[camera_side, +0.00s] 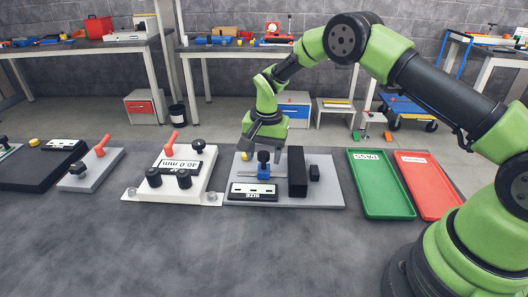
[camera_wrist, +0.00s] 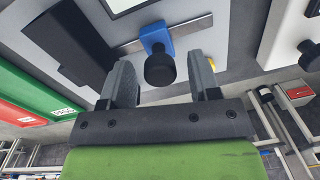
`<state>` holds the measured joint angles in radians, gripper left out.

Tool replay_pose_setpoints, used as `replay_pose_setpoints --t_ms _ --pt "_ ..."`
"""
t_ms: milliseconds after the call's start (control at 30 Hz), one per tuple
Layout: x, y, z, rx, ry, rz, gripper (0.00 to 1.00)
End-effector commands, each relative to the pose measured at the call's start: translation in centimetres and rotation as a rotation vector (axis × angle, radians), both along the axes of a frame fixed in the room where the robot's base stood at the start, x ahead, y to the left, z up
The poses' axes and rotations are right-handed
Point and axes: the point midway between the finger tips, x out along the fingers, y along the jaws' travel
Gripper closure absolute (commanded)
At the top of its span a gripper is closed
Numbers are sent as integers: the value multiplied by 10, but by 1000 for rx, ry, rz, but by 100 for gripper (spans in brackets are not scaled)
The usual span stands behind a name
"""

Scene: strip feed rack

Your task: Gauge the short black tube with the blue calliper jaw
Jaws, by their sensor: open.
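The blue calliper jaw (camera_side: 264,172) sits on a thin metal rail on a grey plate (camera_side: 330,196), with a black knob (camera_side: 263,156) on top. In the wrist view the blue jaw (camera_wrist: 157,38) and knob (camera_wrist: 161,70) show close in front of me. My gripper (camera_side: 262,147) is open over the jaw. In the wrist view my gripper (camera_wrist: 163,83) has its two fingers apart, with the knob between them in the picture; I see no clear contact. A tall black block (camera_side: 297,172) stands right of the jaw. I cannot clearly pick out the short black tube.
Left stands a white fixture (camera_side: 205,192) reading 40.0 mm with black knobs. Green (camera_side: 404,212) and red (camera_side: 455,208) trays lie right. The front table is clear.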

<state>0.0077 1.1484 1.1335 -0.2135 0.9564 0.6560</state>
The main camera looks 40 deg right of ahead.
Motion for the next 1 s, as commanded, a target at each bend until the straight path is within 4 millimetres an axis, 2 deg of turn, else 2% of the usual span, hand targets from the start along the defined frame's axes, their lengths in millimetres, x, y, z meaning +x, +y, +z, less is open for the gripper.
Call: replay_pose_setpoints --t_ms 167,267,433,567,800,1000 --pt "0 0 0 0 0 0 44" --pt "0 0 0 0 0 0 62" --pt "0 0 0 0 0 0 100" --pt "-1 -1 0 0 0 0 100" --pt "-17 -18 0 0 1 -1 100" --pt "-21 -22 0 0 0 0 100"
